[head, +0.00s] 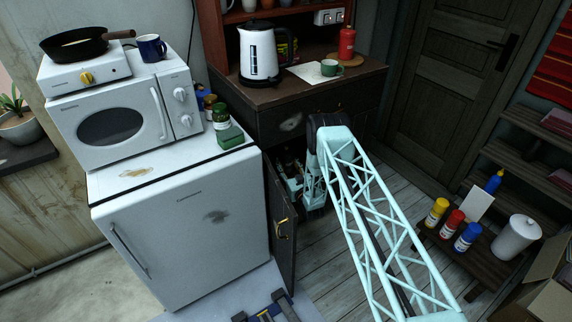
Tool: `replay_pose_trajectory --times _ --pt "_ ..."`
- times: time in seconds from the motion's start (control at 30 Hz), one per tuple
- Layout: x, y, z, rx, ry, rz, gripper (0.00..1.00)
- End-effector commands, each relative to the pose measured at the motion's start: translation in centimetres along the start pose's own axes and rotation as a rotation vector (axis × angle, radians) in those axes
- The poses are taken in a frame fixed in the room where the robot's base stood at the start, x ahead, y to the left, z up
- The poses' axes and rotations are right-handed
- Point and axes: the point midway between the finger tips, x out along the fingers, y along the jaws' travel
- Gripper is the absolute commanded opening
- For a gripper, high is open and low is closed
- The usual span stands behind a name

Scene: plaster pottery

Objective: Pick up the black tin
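My pale mint lattice arm rises from the lower right, bends at a dark joint and drops to the open lower part of the dark wooden cabinet (280,122). The end of my arm is at the cabinet opening, behind the open cabinet door (283,232). I cannot make out the fingers of my gripper or whether they hold anything. Small dark shapes, perhaps bottles, show in the shadowed opening. I cannot pick out a black tin among them.
A white fridge (190,235) stands left of the open door, with a microwave (118,122), jars and a green box (231,138) on top. A kettle (259,55) and green cup (329,67) stand above the opening. Paint bottles (453,222) sit on a low table at right.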

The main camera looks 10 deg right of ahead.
Motion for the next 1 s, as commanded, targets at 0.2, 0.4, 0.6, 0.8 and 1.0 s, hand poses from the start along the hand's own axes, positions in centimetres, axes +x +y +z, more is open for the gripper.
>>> replay_pose_trajectory --times 0.2,0.4,0.6,0.8,1.0 --pt "-4.4 -0.9 -0.1 0.002 -0.008 0.000 0.26" --pt "-8.3 -1.7 -0.4 0.002 -0.009 0.000 0.26" --pt "-11.6 -2.4 -0.8 0.001 -0.008 0.000 0.26" --pt "-13.8 -2.9 -1.0 0.002 -0.006 0.000 0.26" --pt "-14.9 -3.1 -1.0 0.002 -0.006 0.000 0.26"
